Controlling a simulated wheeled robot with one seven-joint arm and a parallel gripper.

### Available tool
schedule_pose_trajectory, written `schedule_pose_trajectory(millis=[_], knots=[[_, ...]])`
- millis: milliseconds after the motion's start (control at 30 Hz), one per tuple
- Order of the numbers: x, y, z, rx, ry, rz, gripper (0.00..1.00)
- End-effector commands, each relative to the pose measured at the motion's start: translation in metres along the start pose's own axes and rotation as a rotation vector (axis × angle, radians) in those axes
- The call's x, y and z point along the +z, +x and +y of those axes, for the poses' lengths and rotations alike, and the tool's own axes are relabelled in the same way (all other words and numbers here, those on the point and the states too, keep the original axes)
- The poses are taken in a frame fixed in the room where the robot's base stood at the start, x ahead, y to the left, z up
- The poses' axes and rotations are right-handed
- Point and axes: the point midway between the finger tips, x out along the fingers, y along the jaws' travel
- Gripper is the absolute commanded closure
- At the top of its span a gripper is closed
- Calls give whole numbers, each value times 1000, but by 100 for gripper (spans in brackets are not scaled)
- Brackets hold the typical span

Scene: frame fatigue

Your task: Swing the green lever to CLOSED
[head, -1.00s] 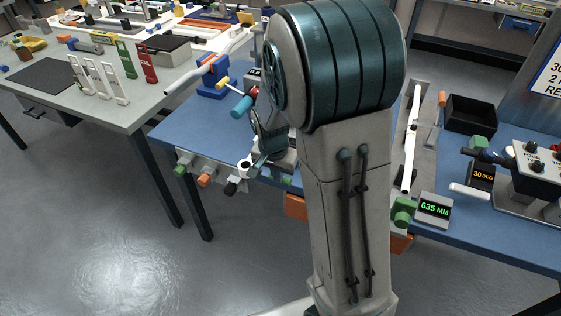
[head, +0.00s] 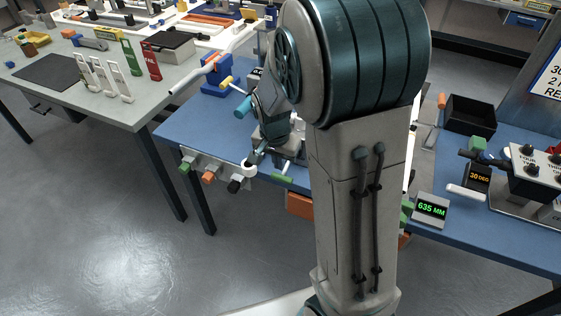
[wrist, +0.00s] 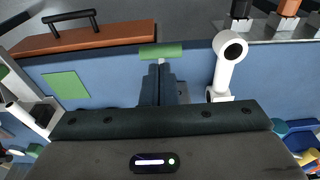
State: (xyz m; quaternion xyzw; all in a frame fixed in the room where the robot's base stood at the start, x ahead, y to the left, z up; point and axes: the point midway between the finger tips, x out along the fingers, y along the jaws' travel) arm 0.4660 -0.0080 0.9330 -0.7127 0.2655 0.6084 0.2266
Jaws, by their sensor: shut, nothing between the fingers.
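The green lever shows in the wrist view as a green crossbar handle (wrist: 161,51) on a short pale stem, over the blue bench's front edge. In the head view its green handle (head: 283,178) sticks out at that edge, just left of my arm. My gripper (wrist: 160,70) is shut and empty. Its fingertips are right behind the crossbar, close to the stem; I cannot tell whether they touch. A green square (wrist: 66,86) lies on the bench to the left in the wrist view. No CLOSED mark is readable.
A white arm with a round end (wrist: 230,49) stands close right of the fingers in the wrist view. An orange drawer (wrist: 85,38) with a black handle lies below the edge. Green, orange and black knobs (head: 208,177) line the bench front. The floor in front is clear.

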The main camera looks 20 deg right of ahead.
Motion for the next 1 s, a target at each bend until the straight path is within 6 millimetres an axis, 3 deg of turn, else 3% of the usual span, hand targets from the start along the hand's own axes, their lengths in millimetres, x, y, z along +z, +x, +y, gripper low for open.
schedule_pose_trajectory(millis=[200, 500, 1000], knots=[[30, -27, 0, -4, -4, 2, 100], [57, -56, 0, -2, -2, 0, 100], [62, -61, 1, 1, 0, -1, 100]])
